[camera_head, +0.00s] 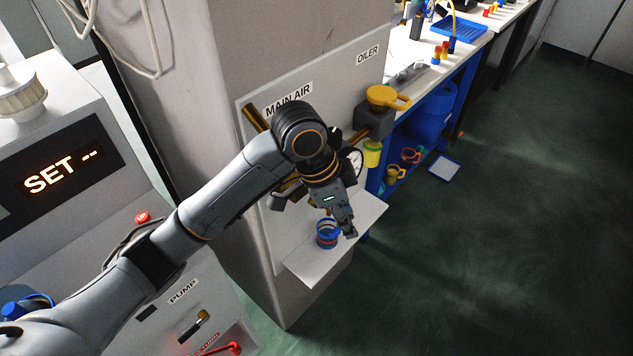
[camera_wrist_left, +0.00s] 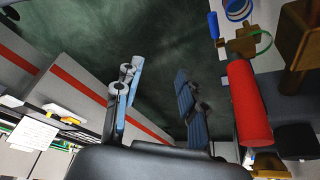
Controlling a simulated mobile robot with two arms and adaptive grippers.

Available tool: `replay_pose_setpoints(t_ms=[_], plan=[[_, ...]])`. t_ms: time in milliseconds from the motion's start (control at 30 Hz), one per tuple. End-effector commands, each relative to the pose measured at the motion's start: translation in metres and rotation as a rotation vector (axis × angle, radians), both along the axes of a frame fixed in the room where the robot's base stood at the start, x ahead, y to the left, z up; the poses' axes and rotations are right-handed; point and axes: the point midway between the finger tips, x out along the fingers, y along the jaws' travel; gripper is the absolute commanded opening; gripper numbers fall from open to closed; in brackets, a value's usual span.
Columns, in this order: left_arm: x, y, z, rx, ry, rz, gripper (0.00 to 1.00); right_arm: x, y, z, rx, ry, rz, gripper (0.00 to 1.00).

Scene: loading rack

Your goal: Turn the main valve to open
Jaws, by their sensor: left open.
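The MAIN AIR panel (camera_head: 255,150) is on the grey column, and my left arm covers most of its fittings in the head view. In the left wrist view, a thick red handle (camera_wrist_left: 248,105) on brass fittings, apparently the main valve's, lies to the right of both fingers, outside the jaws. The handle is hidden behind my arm in the head view. My left gripper (camera_head: 346,226) is in front of the panel, above the small shelf. Its fingers (camera_wrist_left: 155,85) are apart with nothing between them. My right gripper is not in view.
A blue cup (camera_head: 327,240) stands on the white shelf (camera_head: 310,268) close beside the gripper. The pump cabinet (camera_head: 150,285) with a red lever stands at the left.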

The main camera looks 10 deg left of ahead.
Motion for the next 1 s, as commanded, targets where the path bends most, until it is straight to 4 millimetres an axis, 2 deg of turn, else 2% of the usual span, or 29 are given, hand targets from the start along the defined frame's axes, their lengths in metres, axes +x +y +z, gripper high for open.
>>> replay_pose_setpoints(t_ms=[100, 300, 400, 533, 633, 767, 1000], plan=[[0.018, 0.008, 0.038, 0.093, -0.022, -0.095, 0.40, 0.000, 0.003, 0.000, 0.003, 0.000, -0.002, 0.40], [0.039, 0.033, 0.108, 0.256, -0.021, -0.211, 0.40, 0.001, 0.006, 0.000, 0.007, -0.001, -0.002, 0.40], [0.044, 0.045, 0.138, 0.314, -0.014, -0.234, 0.40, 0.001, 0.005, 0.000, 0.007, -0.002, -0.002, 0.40], [0.046, 0.055, 0.163, 0.355, -0.007, -0.248, 0.40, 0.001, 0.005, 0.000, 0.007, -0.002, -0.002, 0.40], [0.047, 0.058, 0.169, 0.365, -0.002, -0.251, 0.40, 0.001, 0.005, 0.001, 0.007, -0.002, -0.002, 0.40], [0.046, 0.059, 0.160, 0.367, 0.001, -0.254, 0.40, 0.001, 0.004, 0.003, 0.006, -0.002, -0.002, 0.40], [0.046, 0.059, 0.115, 0.367, 0.001, -0.254, 0.40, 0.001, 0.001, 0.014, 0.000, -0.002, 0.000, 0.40]])
